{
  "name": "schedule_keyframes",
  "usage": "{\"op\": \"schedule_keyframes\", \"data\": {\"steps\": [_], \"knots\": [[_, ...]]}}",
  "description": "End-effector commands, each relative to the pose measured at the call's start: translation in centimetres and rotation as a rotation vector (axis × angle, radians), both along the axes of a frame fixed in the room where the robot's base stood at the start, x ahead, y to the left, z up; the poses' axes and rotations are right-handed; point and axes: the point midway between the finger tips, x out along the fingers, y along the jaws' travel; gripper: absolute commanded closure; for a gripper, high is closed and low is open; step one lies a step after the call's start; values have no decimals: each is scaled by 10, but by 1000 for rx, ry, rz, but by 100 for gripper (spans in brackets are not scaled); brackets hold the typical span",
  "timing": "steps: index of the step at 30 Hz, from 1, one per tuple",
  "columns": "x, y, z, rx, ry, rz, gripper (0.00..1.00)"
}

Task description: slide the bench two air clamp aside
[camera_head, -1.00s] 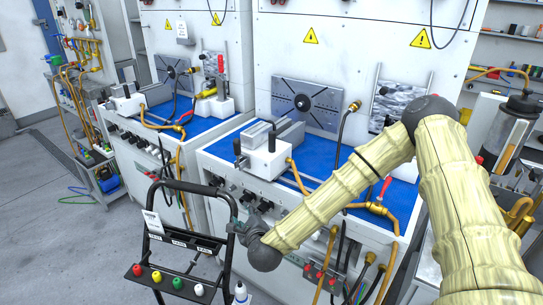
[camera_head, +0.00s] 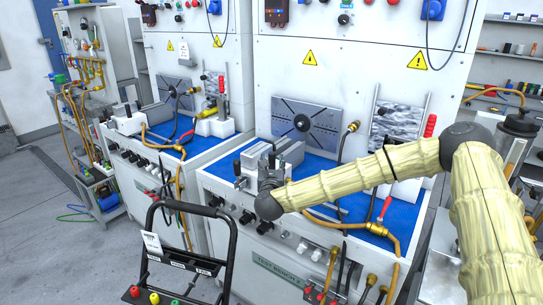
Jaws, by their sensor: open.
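The air clamp (camera_head: 254,156) on the front bench is a pale block with a grey slab-like jaw and a dark knob. It sits on the blue mat near the bench's left front corner. My gripper (camera_head: 266,180) is dark and open, right in front of the clamp, and hides part of its front. Whether the fingers touch the clamp cannot be told. The front bench (camera_head: 280,262) carries a "TEST BENCH" label; its number is hard to read. A similar clamp (camera_head: 128,120) stands on the bench behind to the left.
The blue mat (camera_head: 318,168) is bare between clamp and back plate. Brass hoses (camera_head: 340,225) and a red-handled valve (camera_head: 384,208) lie along the front right. A black rack (camera_head: 190,225) with coloured knobs stands in front of the left bench. Grey floor (camera_head: 60,240) is free at left.

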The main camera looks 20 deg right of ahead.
Motion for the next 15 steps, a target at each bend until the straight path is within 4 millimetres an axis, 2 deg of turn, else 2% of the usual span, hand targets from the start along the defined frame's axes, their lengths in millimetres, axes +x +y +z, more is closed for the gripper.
{"op": "schedule_keyframes", "data": {"steps": [6, 15], "knots": [[29, -10, 2, -2, 0, -1, 55], [43, -14, 0, -1, 0, 1, 55]]}}
